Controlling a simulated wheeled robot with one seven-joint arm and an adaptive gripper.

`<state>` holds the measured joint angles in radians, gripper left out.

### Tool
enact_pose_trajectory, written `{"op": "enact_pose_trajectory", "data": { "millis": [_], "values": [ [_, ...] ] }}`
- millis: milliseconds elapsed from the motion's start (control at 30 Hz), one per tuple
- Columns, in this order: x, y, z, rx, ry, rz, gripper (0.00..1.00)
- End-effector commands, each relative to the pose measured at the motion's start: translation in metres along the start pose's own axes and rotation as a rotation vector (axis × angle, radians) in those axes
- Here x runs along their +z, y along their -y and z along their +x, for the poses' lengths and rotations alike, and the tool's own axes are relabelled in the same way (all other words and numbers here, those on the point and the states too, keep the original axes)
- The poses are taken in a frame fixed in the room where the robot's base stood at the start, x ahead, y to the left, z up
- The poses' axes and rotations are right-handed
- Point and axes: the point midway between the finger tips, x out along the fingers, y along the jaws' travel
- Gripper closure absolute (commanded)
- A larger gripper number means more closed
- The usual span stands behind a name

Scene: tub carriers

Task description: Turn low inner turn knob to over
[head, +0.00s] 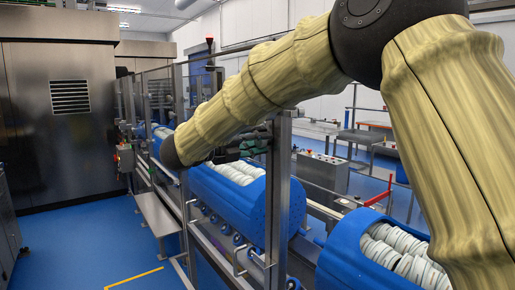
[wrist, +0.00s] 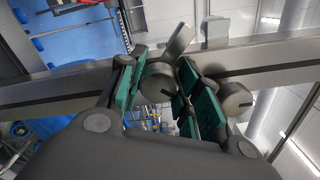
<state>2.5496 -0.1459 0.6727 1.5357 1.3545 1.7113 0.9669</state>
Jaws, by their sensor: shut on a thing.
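Two grey metal turn knobs show on a steel rail in the wrist view. One turn knob (wrist: 157,83) has a flat handle slanting up to the right and sits between the green pads of my gripper (wrist: 162,62). My gripper is shut on this knob, with one pad on its left and one on its right. The other turn knob (wrist: 233,98) is just right of the right finger, outside the grip. In the head view my gripper (head: 254,143) is beside a steel post, and my arm and the post hide the knobs. I cannot tell which knob is the low inner one.
The steel rail (wrist: 75,90) crosses the wrist view. In the head view an upright steel post (head: 278,200) stands close by my gripper. Blue tubs (head: 232,207) filled with white rolls line the conveyor behind it. Blue floor (head: 80,240) lies open at left.

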Motion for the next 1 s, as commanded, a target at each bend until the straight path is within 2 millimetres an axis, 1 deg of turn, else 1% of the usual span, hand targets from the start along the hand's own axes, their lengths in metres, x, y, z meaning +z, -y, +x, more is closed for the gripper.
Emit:
{"op": "enact_pose_trajectory", "data": {
  "millis": [300,600,800,1000],
  "values": [
    [-0.0003,-0.0016,-0.0003,0.001,0.0,-0.299,0.9],
    [-0.0003,-0.0018,-0.0002,0.001,0.0,-0.543,0.9],
    [-0.0006,-0.0022,-0.0002,0.001,0.0,-0.652,0.9],
    [-0.0009,-0.0028,-0.0002,0.001,0.0,-0.713,0.9]
  ]
}}
